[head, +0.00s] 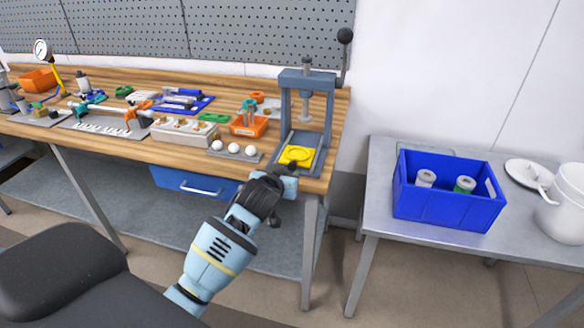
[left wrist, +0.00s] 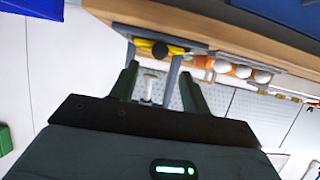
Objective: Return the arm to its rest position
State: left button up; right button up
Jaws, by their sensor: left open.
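My left arm reaches up from the bottom of the head view. Its gripper (head: 290,174) is at the front edge of the wooden workbench, just in front of the grey press (head: 305,105). In the left wrist view the two dark fingers (left wrist: 157,85) stand apart with nothing between them. A yellow block with a round dark-centred part (left wrist: 160,48) lies beyond the fingertips at the press base. The same yellow piece (head: 297,155) shows in the head view, partly behind the gripper. My right gripper is in neither view.
The workbench (head: 130,148) holds tools, trays and three white balls (head: 234,149) left of the press. A grey side table (head: 385,190) on the right carries a blue crate (head: 445,213) with two cylinders and a white container (head: 566,205). Floor space lies between the tables.

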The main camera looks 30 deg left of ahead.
pick_arm(q)
jog(key=s+d+f+m+g+h, duration=0.15)
jog(key=s+d+f, duration=0.25)
jog(key=s+f, duration=0.55)
jog(key=s+d+f+m+g+h, duration=0.1)
jog(key=s+d+f+m+h, duration=0.15)
jog(key=s+f, duration=0.7)
jog(key=s+d+f, duration=0.2)
jog(key=s, duration=0.5)
jog(key=s+d+f+g, duration=0.1)
jog(key=s+d+f, duration=0.1)
jog(key=s, duration=0.6)
jog(key=s+d+f+h, duration=0.1)
jog(key=s+d+f, duration=0.1)
jog(key=s, duration=0.5)
jog(key=shift+s+d+f+m+g, duration=0.15)
jog(key=shift+d+f+m+g, duration=0.2)
jog(key=shift+f, duration=0.35)
